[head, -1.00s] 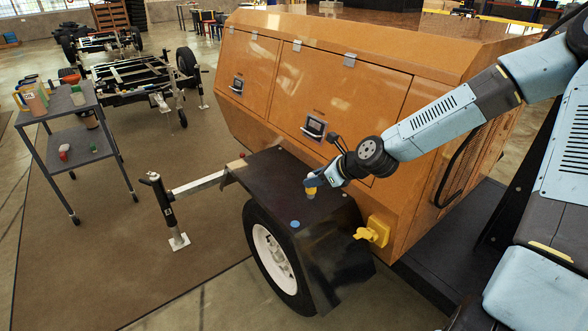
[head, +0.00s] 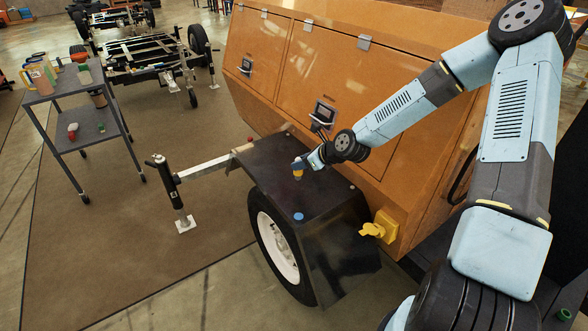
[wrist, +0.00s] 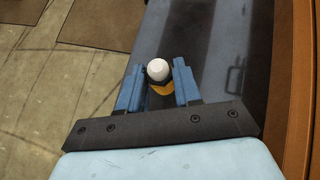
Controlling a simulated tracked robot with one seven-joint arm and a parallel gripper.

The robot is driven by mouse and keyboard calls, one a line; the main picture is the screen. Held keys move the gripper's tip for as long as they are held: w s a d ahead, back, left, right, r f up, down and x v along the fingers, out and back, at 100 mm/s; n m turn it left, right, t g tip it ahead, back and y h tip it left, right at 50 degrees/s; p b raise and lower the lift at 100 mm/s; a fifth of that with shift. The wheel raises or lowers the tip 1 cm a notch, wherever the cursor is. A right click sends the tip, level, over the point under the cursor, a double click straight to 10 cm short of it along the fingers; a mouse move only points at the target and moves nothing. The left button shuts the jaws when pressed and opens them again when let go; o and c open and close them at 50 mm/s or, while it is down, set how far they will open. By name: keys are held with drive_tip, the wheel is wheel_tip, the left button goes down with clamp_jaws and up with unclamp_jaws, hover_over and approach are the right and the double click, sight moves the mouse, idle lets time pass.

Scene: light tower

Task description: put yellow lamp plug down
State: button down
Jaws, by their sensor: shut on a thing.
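The yellow lamp plug (head: 298,174) is between the fingers of my gripper (head: 299,164), over the black fender (head: 268,163) of the orange trailer. In the wrist view, the plug's white rounded end (wrist: 158,69) shows between the two blue fingers of my gripper (wrist: 158,82), with a dark band and yellow part below. The fingers are shut on it. I cannot tell whether its lower end touches the fender. A blue round piece (head: 298,216) sits on the fender nearer to me. A yellow box with a plug-like part (head: 381,228) is on the trailer's side.
The orange trailer body (head: 290,60) rises right behind my gripper. The fender top around the plug is mostly clear. A grey cart (head: 72,95) with several items stands at the left. A jack post (head: 170,190) stands left of the fender.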

drive_tip(key=shift+w+d+f, duration=0.15)
drive_tip(key=shift+w+f, duration=0.4)
drive_tip(key=shift+f, duration=0.05)
drive_tip(key=f, duration=0.3)
drive_tip(key=shift+w+d, duration=0.15)
drive_tip(key=shift+w, duration=0.25)
drive_tip(key=shift+a+f, duration=0.2)
drive_tip(key=shift+f, duration=0.1)
drive_tip(key=shift+s+a, duration=0.1)
drive_tip(key=shift+a, duration=0.05)
drive_tip(key=c, duration=0.8)
unclamp_jaws()
drive_tip(key=shift+a, duration=0.1)
